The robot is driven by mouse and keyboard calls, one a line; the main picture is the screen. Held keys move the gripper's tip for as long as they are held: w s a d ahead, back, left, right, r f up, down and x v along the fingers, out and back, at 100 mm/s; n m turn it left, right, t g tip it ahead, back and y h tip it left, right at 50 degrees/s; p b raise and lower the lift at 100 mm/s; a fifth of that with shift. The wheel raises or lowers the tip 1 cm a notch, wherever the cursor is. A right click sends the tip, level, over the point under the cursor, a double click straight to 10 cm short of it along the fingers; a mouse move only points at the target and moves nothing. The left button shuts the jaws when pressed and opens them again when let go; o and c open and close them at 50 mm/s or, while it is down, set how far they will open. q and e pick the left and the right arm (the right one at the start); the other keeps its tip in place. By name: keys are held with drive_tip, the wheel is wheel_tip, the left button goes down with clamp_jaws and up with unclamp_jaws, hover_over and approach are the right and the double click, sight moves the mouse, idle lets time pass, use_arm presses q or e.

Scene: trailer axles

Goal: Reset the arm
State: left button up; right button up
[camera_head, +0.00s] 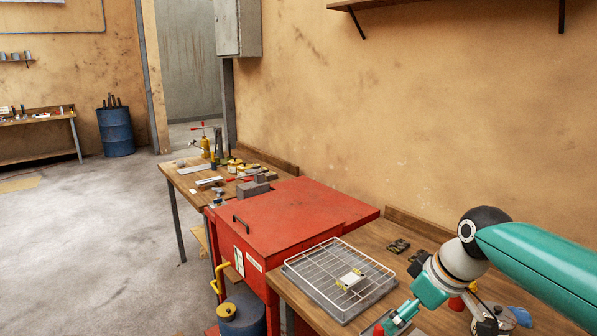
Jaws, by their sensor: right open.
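My right arm (537,262), teal with a black and grey wrist, comes in from the right edge. It reaches over the wooden bench at the lower right. My right gripper (390,322) is open, low in the picture by the bench's front part, just right of and below the wire rack. I see nothing held in it. Its lower part is close to the bottom edge, so its height over the bench is hard to tell. My left gripper is not in view.
A wire rack on a grey tray (317,284) holds a small white and yellow part (350,279). Dark parts (398,246) lie behind it. A red cabinet (290,222) stands left of the bench. A cluttered table (180,180) is beyond. The floor at left is clear.

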drive_tip(key=s+a+f+m+g+b, duration=0.1)
drive_tip(key=s+a+f+m+b, duration=0.15)
drive_tip(key=f, duration=1.35)
drive_tip(key=s+a+f+m+g+b, duration=0.1)
drive_tip(key=a+f+m+b, duration=0.15)
drive_tip(key=f, duration=1.45)
use_arm(q)
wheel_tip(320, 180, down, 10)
drive_tip(key=b, duration=0.4)
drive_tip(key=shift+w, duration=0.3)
use_arm(e)
drive_tip(key=s+a+f+m+g+y, duration=0.1)
drive_tip(key=s+f+m, duration=0.3)
drive_tip(key=s+f, duration=1.4)
drive_tip(key=shift+a+f+m, duration=0.3)
drive_tip(key=shift+a+f, duration=0.15)
drive_tip(key=shift+a, duration=0.25)
